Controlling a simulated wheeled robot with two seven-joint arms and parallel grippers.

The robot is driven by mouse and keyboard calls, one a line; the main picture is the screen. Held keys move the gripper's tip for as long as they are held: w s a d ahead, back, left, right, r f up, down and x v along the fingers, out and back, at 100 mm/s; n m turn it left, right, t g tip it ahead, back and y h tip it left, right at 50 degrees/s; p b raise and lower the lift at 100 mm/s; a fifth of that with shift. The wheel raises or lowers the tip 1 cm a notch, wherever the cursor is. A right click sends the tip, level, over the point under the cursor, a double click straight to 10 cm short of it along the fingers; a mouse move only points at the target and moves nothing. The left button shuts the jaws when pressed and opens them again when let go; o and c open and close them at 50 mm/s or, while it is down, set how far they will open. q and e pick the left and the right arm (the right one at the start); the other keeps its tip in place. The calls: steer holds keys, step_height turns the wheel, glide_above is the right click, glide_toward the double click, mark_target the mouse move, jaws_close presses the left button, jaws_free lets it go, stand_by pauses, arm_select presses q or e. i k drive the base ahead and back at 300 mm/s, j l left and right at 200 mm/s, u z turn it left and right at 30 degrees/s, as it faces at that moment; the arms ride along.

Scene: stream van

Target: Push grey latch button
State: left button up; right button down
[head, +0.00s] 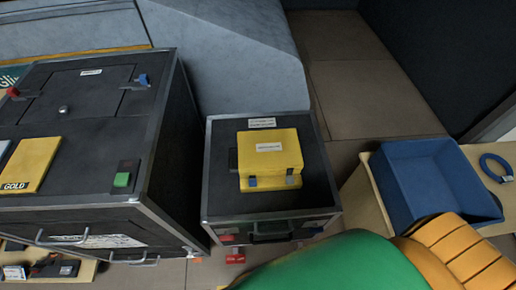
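A yellow box (270,150) with a white label sits on top of a small black case (222,185) with metal edges. On the front of the yellow box are two small latch buttons: a blue one (252,181) at left and a grey one (290,179) at right. The grey one is small, and I cannot tell whether it is pressed in. The box lid looks closed. Neither of my grippers shows in the head view, and nothing is touching the box.
A larger black case (165,150) stands to the left, with a yellow panel (31,165), a green button (122,180), and red and blue (143,80) parts. A blue open bin (415,165) and a blue ring (495,167) are at right. Brown floor (350,95) lies behind.

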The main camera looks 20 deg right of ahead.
mark_target(289, 180)
steer(key=k+z, duration=0.15)
steer(key=z, duration=0.9)
